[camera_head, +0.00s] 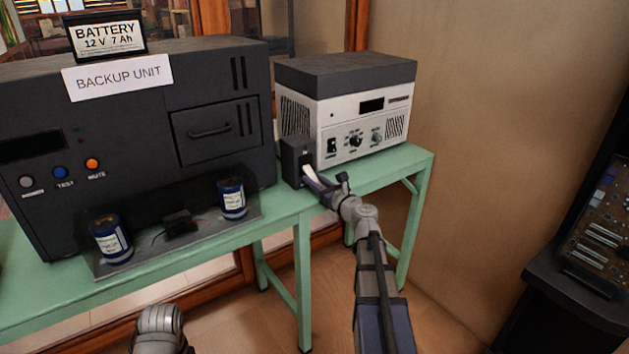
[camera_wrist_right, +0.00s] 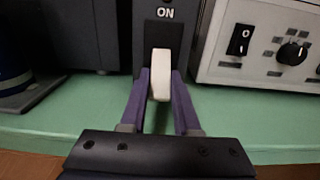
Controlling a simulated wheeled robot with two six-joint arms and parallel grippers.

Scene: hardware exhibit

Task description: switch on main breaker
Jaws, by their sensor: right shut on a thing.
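The main breaker is a small dark box (camera_head: 292,158) standing on the green table between the backup unit and a white device. In the right wrist view its dark face (camera_wrist_right: 163,38) carries the word ON above a white lever (camera_wrist_right: 160,75). My right gripper (camera_head: 313,180) reaches the breaker's front. In the right wrist view its purple fingers (camera_wrist_right: 160,95) are closed on the white lever, one on each side. The lever's lower end hangs between the fingertips. My left arm (camera_head: 160,328) shows only as a grey part at the bottom edge; its gripper is out of view.
The large dark backup unit (camera_head: 215,75) stands left, with a battery sign on top and two blue cans (camera_head: 232,199) on a tray in front. The white device (camera_head: 350,120) with knobs is close right of the breaker. The green table (camera_head: 385,176) ends to its right.

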